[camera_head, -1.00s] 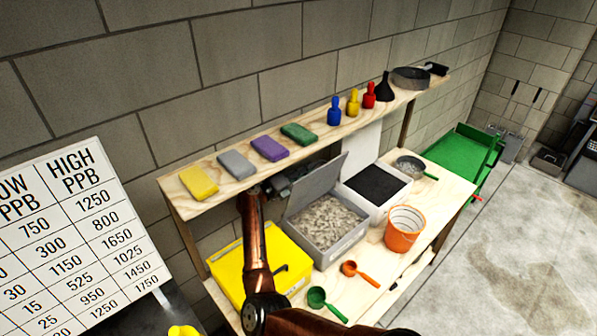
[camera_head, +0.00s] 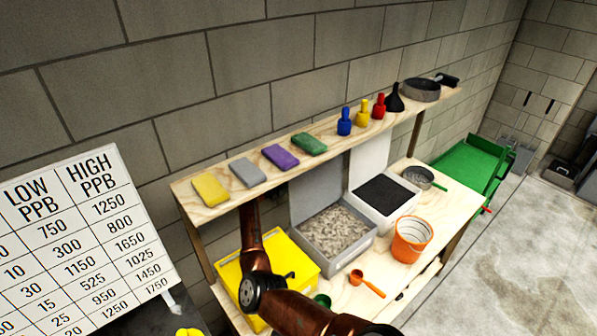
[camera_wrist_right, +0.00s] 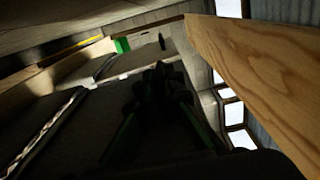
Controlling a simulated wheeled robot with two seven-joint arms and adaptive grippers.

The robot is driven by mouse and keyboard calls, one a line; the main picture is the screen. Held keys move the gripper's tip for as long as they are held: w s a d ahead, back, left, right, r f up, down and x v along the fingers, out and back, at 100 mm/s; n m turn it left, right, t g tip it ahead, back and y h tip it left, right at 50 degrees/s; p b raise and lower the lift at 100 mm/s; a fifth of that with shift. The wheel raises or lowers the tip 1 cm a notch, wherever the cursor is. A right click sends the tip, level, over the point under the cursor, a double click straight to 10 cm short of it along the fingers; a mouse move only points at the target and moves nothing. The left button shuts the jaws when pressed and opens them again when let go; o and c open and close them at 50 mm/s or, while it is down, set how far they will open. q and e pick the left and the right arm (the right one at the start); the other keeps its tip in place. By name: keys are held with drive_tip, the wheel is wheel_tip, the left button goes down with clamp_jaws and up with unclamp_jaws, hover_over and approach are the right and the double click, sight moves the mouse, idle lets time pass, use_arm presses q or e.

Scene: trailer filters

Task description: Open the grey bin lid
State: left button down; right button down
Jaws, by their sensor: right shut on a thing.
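The grey bin (camera_head: 357,253) stands on the workbench, filled with pale gravel-like pieces. Its grey lid (camera_head: 313,190) stands about upright at the bin's back, its top partly hidden by the shelf. My right arm rises from the bottom to the left of the bin, and its gripper is hidden behind the shelf in the head view. In the dark right wrist view, my right gripper (camera_wrist_right: 160,105) shows green-edged fingers closed against a dark panel, which looks like the lid. My left gripper is in neither view.
A wooden shelf (camera_head: 230,204) with sponges and bottles overhangs the lid. A yellow bin (camera_head: 308,255) is left of the grey bin; a white bin with black contents (camera_head: 385,190) is right. An orange bucket (camera_head: 410,240) and orange scoop (camera_head: 368,284) are in front.

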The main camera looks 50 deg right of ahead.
drive_tip(key=c, duration=2.2)
unclamp_jaws()
drive_tip(key=shift+c, duration=0.2)
drive_tip(key=shift+o, duration=1)
drive_tip(key=shift+a, duration=0.1)
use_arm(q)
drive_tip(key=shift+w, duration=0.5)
use_arm(e)
drive_tip(key=w+a, duration=0.2)
drive_tip(key=a, duration=0.9)
drive_tip(key=shift+a, duration=0.35)
